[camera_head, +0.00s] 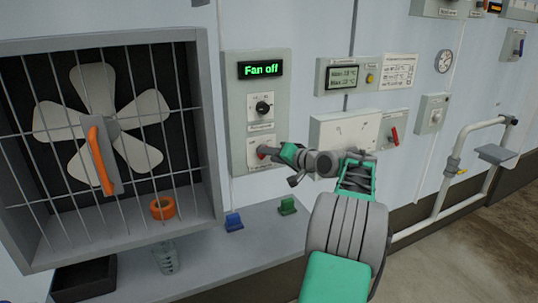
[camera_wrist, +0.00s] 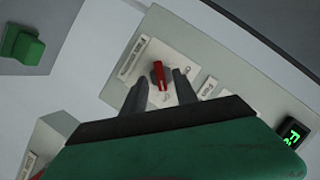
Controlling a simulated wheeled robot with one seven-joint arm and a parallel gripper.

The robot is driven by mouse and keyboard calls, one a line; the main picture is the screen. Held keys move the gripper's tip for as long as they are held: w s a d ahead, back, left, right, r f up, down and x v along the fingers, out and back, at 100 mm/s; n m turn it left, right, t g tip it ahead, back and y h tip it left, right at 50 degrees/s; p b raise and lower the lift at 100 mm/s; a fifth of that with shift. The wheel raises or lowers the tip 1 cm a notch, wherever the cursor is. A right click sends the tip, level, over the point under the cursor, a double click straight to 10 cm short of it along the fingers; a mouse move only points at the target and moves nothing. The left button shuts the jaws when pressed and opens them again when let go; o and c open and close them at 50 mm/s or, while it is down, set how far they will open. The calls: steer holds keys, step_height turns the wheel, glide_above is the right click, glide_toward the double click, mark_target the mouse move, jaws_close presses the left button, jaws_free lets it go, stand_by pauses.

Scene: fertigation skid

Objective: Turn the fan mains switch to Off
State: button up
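The fan mains switch is a small red knob (camera_wrist: 158,74) on a pale labelled plate, low on the grey fan control box (camera_head: 241,130). In the wrist view a light mark on the knob faces the lower picture edge. My gripper (camera_wrist: 160,79) is open, its two grey fingers on either side of the knob with visible gaps. In the head view my gripper (camera_head: 270,152) is at the lower plate and partly hides the red knob (camera_head: 262,151). The display (camera_head: 262,69) above reads "Fan off".
A black knob (camera_head: 263,107) sits above on the same box. A caged fan (camera_head: 105,125) is at left, over a shelf with a blue block (camera_head: 233,222) and a green block (camera_head: 287,206). A white box (camera_head: 345,130) and a red-lever switch (camera_head: 393,136) are at right.

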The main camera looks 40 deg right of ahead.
steer(key=shift+x, duration=0.9)
steer(key=shift+c, duration=0.2)
jaws_close()
